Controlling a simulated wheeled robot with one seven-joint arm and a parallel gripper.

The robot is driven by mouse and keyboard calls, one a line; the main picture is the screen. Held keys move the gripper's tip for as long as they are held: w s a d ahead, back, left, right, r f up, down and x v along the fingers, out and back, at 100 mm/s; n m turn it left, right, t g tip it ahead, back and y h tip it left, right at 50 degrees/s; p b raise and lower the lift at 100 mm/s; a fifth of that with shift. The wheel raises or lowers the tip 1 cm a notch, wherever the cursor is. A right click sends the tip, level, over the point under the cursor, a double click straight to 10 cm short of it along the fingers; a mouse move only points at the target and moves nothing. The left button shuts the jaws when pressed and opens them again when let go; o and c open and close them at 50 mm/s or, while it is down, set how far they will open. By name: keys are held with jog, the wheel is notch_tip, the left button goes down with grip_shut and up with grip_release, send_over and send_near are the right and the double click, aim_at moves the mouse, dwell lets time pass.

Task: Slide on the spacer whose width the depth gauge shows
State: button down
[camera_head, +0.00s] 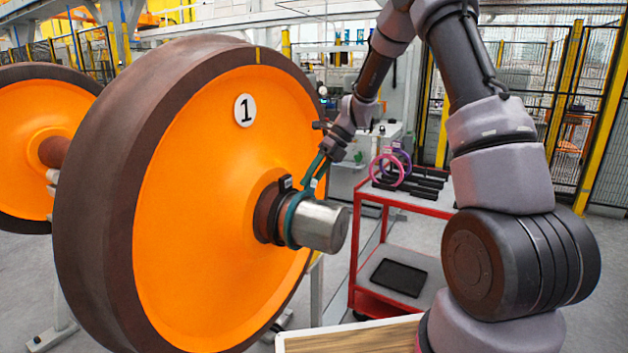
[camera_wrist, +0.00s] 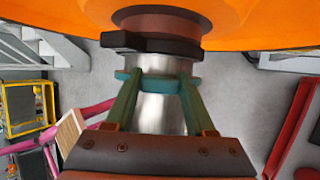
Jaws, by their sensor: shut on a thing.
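The wheelset's bare metal axle end (camera_head: 320,226) sticks out from the orange wheel marked 1 (camera_head: 205,195). A teal spacer ring (camera_head: 291,224) is around this axle end, near its inner part; it also shows in the wrist view (camera_wrist: 121,75). My gripper (camera_head: 311,186) reaches down from above and is shut on the teal ring, with one finger on each side of the axle in the wrist view. A black block (camera_wrist: 150,42), perhaps the depth gauge, sits at the brown hub just inward of the ring. Its reading is not legible.
A red cart (camera_head: 400,197) behind the axle carries a pink ring (camera_head: 376,172), a purple ring (camera_head: 405,157) and several black bars. A black tray (camera_head: 399,277) lies on its lower shelf. A wooden-topped surface (camera_head: 345,341) is at the front.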

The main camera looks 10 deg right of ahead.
jog(key=shift+w+a, duration=0.8)
jog(key=shift+a, duration=0.35)
jog(key=shift+d, duration=0.1)
jog(key=s+d, duration=0.9)
jog(key=d, duration=0.3)
dwell(2.6)
jog(key=shift+d, duration=0.1)
dwell(0.6)
